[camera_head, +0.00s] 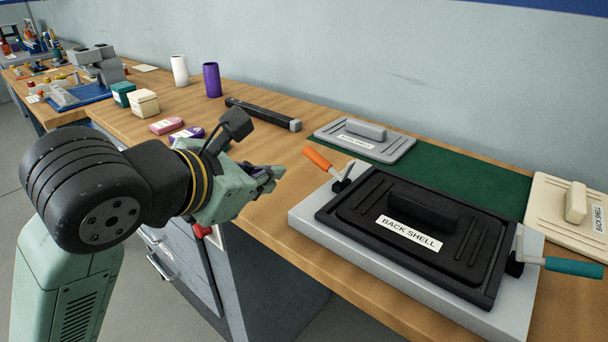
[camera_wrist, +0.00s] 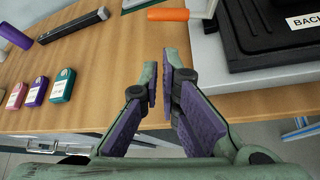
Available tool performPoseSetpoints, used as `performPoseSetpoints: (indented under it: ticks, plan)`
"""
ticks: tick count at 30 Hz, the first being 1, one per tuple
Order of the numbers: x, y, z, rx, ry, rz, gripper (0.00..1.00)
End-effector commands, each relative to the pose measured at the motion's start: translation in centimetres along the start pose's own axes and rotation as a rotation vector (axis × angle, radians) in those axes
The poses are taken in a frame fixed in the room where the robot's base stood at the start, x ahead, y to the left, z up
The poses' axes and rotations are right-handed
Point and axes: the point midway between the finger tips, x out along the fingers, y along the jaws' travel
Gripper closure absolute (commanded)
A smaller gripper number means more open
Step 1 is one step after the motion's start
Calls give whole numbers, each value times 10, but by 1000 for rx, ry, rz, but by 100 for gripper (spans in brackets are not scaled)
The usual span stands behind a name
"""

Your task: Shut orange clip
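The orange clip (camera_head: 318,158) is on the left side of the grey base that holds the black back shell plate (camera_head: 400,260). Its orange handle sticks out up and to the left, away from the plate, from a dark hinge. In the wrist view the orange handle (camera_wrist: 168,14) lies crosswise at the top, beyond my fingertips. My gripper (camera_head: 268,178) is left of the clip, over the table's front edge, and apart from it. In the wrist view my gripper (camera_wrist: 161,70) has purple pads with a narrow gap between the tips and nothing between them.
A teal-handled clip (camera_head: 574,267) sticks out on the base's right side. A grey back shell plate (camera_head: 365,141) and a cream one (camera_head: 570,215) lie nearby. Small pink and purple boxes (camera_head: 167,126), a dark bar (camera_head: 262,114) and two cups stand further left.

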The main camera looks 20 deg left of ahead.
Motion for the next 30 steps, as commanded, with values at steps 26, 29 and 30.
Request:
performPoseSetpoints:
  ticks: [26, 29, 30]
  plan:
    - [90, -1, 3, -1, -6, -6, 100]
    - [97, -1, 3, 0, -6, -5, 100]
    - [99, -1, 2, 0, -6, -4, 100]
